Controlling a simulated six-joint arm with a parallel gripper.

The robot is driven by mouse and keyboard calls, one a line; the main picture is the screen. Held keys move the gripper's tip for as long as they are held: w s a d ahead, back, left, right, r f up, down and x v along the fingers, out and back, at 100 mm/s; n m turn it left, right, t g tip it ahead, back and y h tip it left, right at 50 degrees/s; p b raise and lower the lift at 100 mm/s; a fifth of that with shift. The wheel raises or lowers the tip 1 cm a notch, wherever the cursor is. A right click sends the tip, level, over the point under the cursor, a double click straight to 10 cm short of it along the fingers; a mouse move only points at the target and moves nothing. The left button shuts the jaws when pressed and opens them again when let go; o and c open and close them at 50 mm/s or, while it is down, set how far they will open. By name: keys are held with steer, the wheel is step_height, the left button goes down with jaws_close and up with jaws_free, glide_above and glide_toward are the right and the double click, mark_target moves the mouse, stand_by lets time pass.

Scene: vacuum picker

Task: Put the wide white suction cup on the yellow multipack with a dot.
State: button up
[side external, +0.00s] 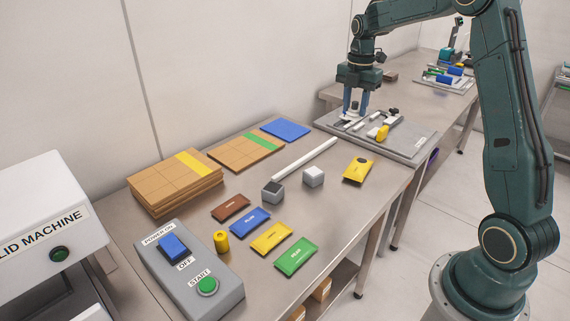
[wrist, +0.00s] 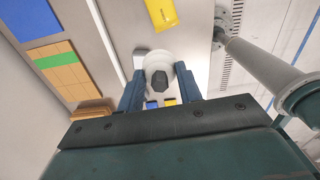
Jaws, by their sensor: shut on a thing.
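My gripper (side external: 353,112) is at the far end of the table, over the grey tool tray (side external: 418,145), pointing down. Its two fingers are shut on the wide white suction cup (wrist: 157,60), which shows a dark hexagonal fitting facing the wrist camera. The cup also shows as a small white piece between the fingers in the side view (side external: 352,116). I cannot tell whether it touches the tray. The yellow multipack with a dark dot (side external: 358,171) lies flat on the table near its right edge, apart from my gripper. A yellow pack also shows at the top of the wrist view (wrist: 162,13).
Other tools, including a yellow-ended one (side external: 382,132), lie on the tray. A grey cube (side external: 273,192), a white cube (side external: 313,176) and a long white bar (side external: 305,159) lie left of the dotted pack. Blue (side external: 250,221), yellow (side external: 271,238) and green (side external: 295,257) packs lie nearer.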

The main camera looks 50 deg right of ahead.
steer(key=m, duration=0.1)
glide_above(359, 165)
step_height(359, 165, down, 15)
steer(key=shift+d+r, duration=0.1)
stand_by(0.7)
steer(key=shift+f, duration=0.2)
steer(key=shift+f, duration=2)
steer(key=shift+f, duration=0.1)
steer(key=o, duration=1)
steer(key=shift+c, duration=0.2)
